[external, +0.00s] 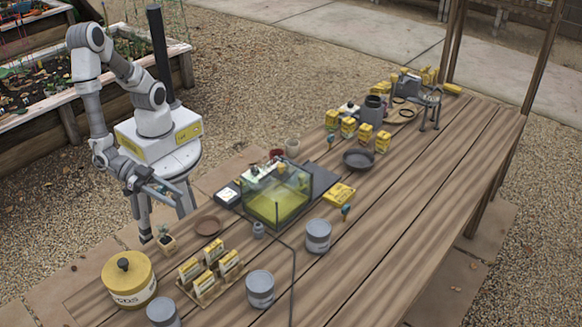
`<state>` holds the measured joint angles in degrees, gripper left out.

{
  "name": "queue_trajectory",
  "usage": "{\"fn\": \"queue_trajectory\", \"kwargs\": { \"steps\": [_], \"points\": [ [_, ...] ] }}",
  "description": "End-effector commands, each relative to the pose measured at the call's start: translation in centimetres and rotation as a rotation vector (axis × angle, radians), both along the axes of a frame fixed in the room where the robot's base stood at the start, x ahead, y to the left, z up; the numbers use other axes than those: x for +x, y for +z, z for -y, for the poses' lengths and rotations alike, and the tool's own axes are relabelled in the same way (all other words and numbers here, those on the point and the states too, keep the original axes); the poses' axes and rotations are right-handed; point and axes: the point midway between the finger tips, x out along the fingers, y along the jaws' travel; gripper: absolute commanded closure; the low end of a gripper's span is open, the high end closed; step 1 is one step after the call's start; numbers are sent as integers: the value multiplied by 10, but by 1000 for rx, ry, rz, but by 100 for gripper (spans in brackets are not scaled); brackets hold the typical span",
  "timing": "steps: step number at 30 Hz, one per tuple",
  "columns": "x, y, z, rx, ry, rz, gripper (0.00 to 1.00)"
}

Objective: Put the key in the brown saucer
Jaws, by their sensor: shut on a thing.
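The brown saucer (208,225) lies on the near left part of the wooden table, and I see nothing in it. My gripper (177,193) is to the left of and above the saucer, near the table's left edge, apart from the saucer. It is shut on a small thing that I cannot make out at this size. I cannot pick out the key anywhere else on the table, so I cannot tell by sight whether it is the thing in my gripper.
A small potted plant (166,239) stands left of the saucer. A glass tank (277,196) stands to its right, with a small grey pot (259,229) in front. Seed packets in a wooden rack (209,279) and a yellow canister (129,279) are nearer.

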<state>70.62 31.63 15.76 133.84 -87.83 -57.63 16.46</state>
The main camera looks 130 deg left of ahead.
Motion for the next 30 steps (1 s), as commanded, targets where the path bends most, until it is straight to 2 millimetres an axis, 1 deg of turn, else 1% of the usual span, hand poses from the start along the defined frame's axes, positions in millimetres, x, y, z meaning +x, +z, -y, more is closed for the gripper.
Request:
{"fn": "queue_trajectory", "kwargs": {
  "steps": [2, 4, 12, 15, 18, 23, 26, 30],
  "points": [
    [0, -5, -7, 2, 8, 0, 100],
    [7, -14, -16, 3, 12, 0, 100],
    [51, -52, -60, 2, 13, -1, 100],
    [64, -62, -73, 3, 12, -1, 100],
    [73, -68, -81, 0, 11, -1, 100],
    [78, -74, -84, 0, 8, -1, 100],
    [78, -85, -84, 2, 6, -2, 100],
    [78, -106, -84, 1, 7, -2, 100]
  ]
}}
